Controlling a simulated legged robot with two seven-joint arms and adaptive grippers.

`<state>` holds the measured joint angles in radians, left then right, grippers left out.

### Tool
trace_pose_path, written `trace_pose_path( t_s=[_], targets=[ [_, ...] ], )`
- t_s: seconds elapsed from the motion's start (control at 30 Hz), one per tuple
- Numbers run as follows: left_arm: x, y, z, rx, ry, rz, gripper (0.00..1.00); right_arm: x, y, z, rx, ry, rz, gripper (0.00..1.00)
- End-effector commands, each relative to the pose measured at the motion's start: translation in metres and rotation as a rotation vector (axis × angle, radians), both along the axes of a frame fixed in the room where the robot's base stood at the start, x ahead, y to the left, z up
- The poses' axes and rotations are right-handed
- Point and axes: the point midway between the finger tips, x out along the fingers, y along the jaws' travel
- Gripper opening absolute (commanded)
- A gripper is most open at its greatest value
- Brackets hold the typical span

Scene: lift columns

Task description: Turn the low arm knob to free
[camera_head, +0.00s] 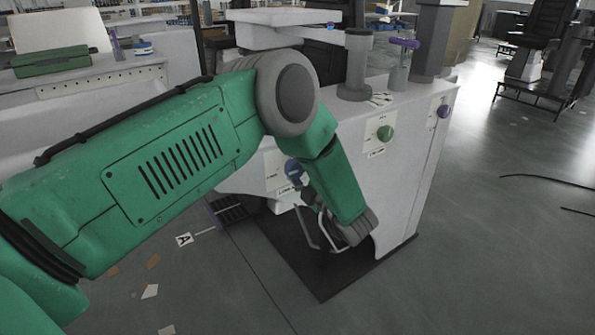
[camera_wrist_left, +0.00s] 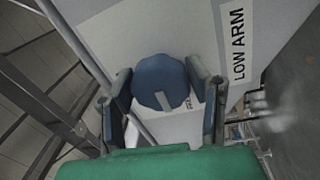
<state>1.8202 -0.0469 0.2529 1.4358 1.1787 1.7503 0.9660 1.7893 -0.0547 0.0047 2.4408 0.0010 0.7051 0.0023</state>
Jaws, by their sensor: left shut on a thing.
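The low arm knob is a dark blue, many-sided knob (camera_wrist_left: 160,82) on a pale panel, beside a label (camera_wrist_left: 238,45) reading LOW ARM. In the head view the blue knob (camera_head: 293,171) shows at the left of the white cabinet's front, partly covered by my green left arm. My left gripper (camera_wrist_left: 161,76) is shut on the knob, with one finger on each side of it. A small white label behind the knob is partly hidden, and I cannot read the knob's setting. My right gripper is not in view.
The white cabinet (camera_head: 420,185) also carries a green knob (camera_head: 385,133) and a purple knob (camera_head: 443,111). A purple handwheel (camera_head: 404,42) and grey posts stand on top. A dark mat (camera_head: 318,278) lies below. Open floor lies to the right, with cables.

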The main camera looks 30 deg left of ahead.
Motion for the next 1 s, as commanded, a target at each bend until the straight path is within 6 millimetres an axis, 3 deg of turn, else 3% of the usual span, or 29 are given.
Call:
trace_pose_path(
  t_s=[0.53,0.57,0.6,1.0],
  targets=[
    [-0.0040,-0.0016,-0.0081,-0.017,-0.004,0.003,0.16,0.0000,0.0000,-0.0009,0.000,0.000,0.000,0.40],
    [-0.0041,-0.0015,-0.0082,-0.017,-0.004,0.003,0.55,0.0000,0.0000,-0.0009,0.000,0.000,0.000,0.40],
    [-0.0041,-0.0015,-0.0080,-0.017,-0.004,0.002,0.66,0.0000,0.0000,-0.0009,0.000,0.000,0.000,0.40],
    [-0.0040,-0.0070,-0.0041,-0.012,-0.013,0.000,0.66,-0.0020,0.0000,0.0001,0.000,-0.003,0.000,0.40]
  ],
)
